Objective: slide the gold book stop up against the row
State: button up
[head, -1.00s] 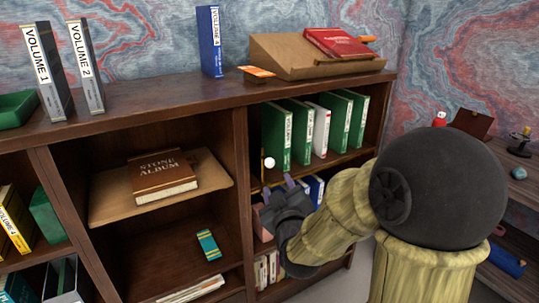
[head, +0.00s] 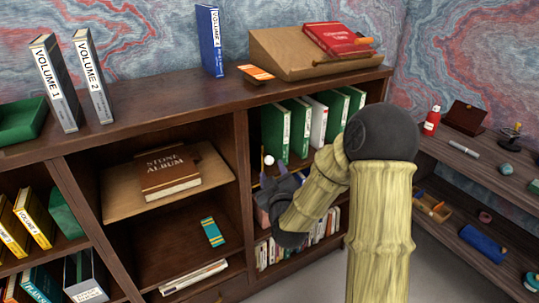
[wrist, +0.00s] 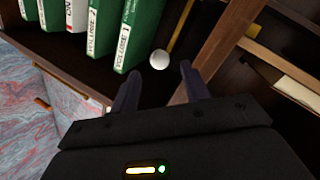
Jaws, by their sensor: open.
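The gold book stop shows in the head view as a white ball knob (head: 269,160) at the left end of the row. In the wrist view, the knob (wrist: 159,60) and a thin gold bar (wrist: 181,26) are visible; its base is hidden. The row is several green books (head: 276,132) and one white book (head: 318,120), upright in the upper right compartment; they also show in the wrist view (wrist: 140,30). My gripper (wrist: 161,73) is open, its fingertips either side of and just short of the knob. In the head view, my gripper (head: 274,174) is just below the knob.
A wooden upright (head: 242,160) stands close left of the stop. My arm covers part of the shelf below the row. A brown Stone Album (head: 168,172) lies in the left compartment. A slanted stand (head: 300,55) with a red book (head: 337,40) sits on top.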

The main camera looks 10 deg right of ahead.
aim_at(270, 164)
jog(key=w+p, duration=0.1)
jog(key=w, duration=0.5)
jog(key=shift+w+d, duration=0.15)
jog(key=shift+w, duration=0.1)
grip_shut()
